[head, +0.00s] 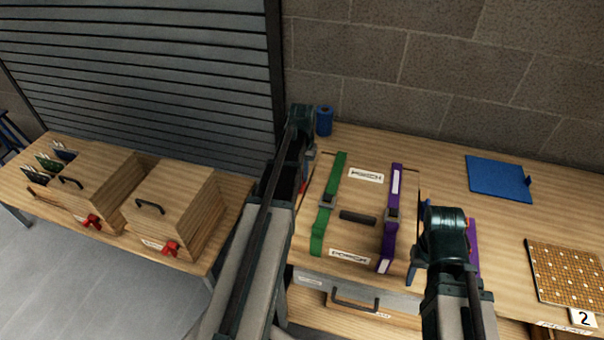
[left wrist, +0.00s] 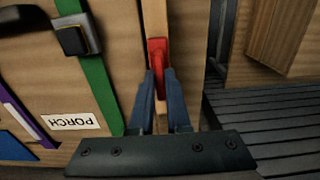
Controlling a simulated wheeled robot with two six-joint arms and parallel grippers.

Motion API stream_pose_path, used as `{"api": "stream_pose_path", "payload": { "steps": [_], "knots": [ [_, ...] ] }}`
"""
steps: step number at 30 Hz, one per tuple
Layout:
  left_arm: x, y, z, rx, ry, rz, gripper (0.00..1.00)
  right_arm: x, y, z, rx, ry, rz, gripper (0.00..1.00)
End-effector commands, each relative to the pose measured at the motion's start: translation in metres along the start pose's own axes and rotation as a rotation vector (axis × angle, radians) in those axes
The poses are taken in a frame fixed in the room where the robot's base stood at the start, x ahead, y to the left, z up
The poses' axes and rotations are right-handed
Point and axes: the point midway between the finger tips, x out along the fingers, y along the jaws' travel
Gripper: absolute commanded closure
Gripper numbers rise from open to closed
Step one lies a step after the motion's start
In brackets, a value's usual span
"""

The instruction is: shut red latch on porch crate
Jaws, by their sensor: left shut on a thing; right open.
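The porch crate (head: 340,232) is a wooden box with PORCH labels, a green strap and a purple strap. In the left wrist view the red latch (left wrist: 158,58) stands upright on the crate's side, beside the green strap (left wrist: 92,70). My left gripper (left wrist: 157,78) is shut on the latch's lower part, a finger on each side. In the head view my left arm and gripper (head: 304,172) hide most of the latch; only a red sliver shows. My right gripper (head: 414,268) is open at the crate's right side, partly hidden by its own wrist.
Two wooden crates (head: 180,195) with red latches stand on a left table (head: 240,212). A blue roll (head: 324,121) is behind the porch crate. A blue panel (head: 498,178) and a pegged board (head: 567,272) lie to the right. Bare tabletop (head: 430,150) lies behind my right arm.

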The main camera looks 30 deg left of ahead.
Motion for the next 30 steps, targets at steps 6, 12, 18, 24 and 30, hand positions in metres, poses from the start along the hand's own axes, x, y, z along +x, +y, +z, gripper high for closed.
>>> {"api": "stream_pose_path", "payload": {
  "steps": [6,12,18,24,30],
  "knots": [
    [0.000,0.000,0.000,-0.007,0.000,0.000,1.00,0.000,0.000,0.000,0.000,0.000,0.000,0.50],
    [0.000,0.002,0.000,-0.073,0.000,0.000,1.00,0.000,0.000,0.000,0.000,0.000,0.000,0.50],
    [0.000,0.005,-0.001,-0.220,0.000,0.000,1.00,0.000,0.000,0.000,0.000,0.000,0.000,0.50],
    [0.000,0.008,-0.002,-0.410,0.000,0.000,1.00,0.000,0.000,0.000,0.000,0.000,0.000,0.50],
    [0.000,0.011,-0.004,-0.599,0.000,0.000,1.00,0.000,0.000,0.000,0.000,0.000,0.000,0.50]
  ]
}}
